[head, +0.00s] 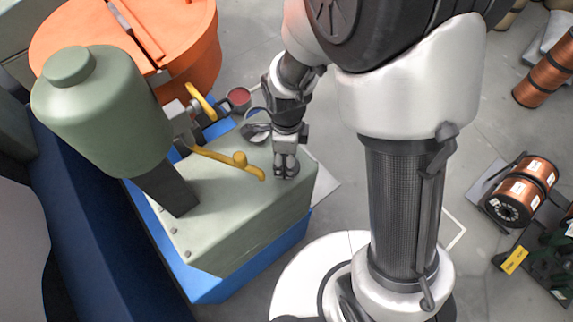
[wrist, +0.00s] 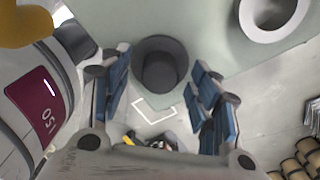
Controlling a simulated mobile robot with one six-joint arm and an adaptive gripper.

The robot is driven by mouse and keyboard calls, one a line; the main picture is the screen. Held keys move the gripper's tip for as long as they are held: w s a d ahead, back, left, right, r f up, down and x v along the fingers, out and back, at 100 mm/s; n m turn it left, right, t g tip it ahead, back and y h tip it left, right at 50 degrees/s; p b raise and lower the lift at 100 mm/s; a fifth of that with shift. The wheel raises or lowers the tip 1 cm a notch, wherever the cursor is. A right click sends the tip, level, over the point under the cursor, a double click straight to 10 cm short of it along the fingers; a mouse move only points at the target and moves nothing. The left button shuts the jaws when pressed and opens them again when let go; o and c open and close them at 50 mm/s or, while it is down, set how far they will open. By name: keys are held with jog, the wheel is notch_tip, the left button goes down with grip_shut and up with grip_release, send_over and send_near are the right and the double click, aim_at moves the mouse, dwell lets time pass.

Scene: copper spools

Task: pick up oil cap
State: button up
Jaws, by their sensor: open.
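A dark grey round cap (wrist: 160,64), which I take to be the oil cap, sits on the pale green top of a machine (head: 235,205), near its edge. In the wrist view it lies between the tips of my gripper (wrist: 161,75), with a gap on both sides. The blue-padded fingers are spread and hold nothing. In the head view my gripper (head: 286,170) points down over the same corner of the machine top. There the fingers mostly hide the cap, and its height below the tips is hard to judge.
A pale ring with a dark hole (wrist: 272,16) is close by on the machine top. A yellow lever (head: 225,158) lies just left of my gripper. A green tank (head: 100,115) and an orange drum (head: 185,50) stand further left. Copper spools (head: 525,187) lie at right.

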jog(key=shift+f, duration=0.65)
jog(key=shift+r, duration=0.1)
jog(key=shift+c, duration=0.2)
jog(key=c, duration=1.2)
jog(key=shift+r, duration=0.1)
